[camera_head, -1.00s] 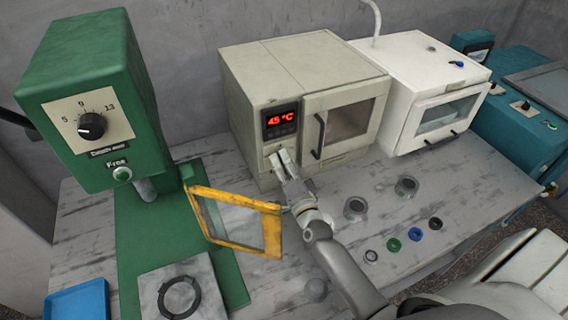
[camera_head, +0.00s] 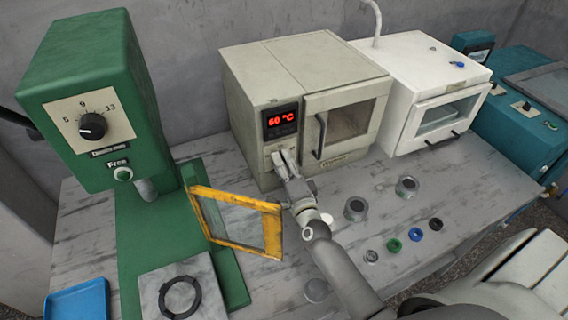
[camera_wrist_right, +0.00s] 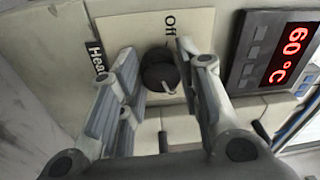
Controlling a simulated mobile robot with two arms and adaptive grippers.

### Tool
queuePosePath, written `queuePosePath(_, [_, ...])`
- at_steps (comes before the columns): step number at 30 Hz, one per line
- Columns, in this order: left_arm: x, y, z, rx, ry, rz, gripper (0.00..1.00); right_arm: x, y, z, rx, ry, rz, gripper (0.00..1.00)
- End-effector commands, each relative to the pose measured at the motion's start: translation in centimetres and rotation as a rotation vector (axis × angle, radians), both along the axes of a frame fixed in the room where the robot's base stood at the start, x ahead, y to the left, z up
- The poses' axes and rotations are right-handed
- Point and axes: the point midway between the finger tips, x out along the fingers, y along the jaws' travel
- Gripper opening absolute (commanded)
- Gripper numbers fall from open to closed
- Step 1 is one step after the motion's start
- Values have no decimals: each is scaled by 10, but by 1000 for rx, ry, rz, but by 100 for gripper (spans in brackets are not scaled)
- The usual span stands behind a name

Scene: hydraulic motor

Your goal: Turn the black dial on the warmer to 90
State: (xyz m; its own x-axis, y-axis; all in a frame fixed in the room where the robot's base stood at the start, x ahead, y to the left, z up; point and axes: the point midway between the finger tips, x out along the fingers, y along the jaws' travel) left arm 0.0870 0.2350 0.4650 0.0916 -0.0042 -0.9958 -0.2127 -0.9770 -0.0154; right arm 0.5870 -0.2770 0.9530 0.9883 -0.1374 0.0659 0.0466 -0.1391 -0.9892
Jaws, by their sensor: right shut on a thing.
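The beige warmer (camera_head: 285,72) stands against the wall, with its red display (camera_head: 281,121) reading 60 °C. The display also shows in the right wrist view (camera_wrist_right: 291,55). My right gripper (camera_head: 284,158) is at the warmer's lower front panel, below the display. In the right wrist view its fingers (camera_wrist_right: 157,65) are on either side of the black dial (camera_wrist_right: 160,72), shut on it. A pale pointer on the dial and the label "Off" show beside it. The gripper hides the dial in the head view. My left gripper is not in view.
A green press (camera_head: 95,100) with a yellow-framed guard (camera_head: 236,245) stands left of my right arm. A white oven (camera_head: 420,75) is right of the warmer. Several small round parts lie on the grey table (camera_head: 330,180). A blue tray (camera_head: 77,302) is at the front left.

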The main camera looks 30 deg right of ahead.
Motion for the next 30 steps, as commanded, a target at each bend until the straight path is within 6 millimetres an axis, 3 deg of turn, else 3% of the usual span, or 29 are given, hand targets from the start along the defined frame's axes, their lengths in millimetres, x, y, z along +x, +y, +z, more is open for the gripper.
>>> queuePosePath(1, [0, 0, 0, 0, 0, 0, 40, 0, 0, 0, 3, 1, 0, 33])
queuePosePath(6, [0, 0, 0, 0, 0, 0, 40, 0, 0, 0, 1, 1, 0, 54])
queuePosePath(22, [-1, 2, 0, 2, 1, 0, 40, 0, 0, 0, -32, 2, 0, 54])
queuePosePath(30, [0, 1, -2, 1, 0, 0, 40, 0, -2, -2, -368, 22, 1, 54])
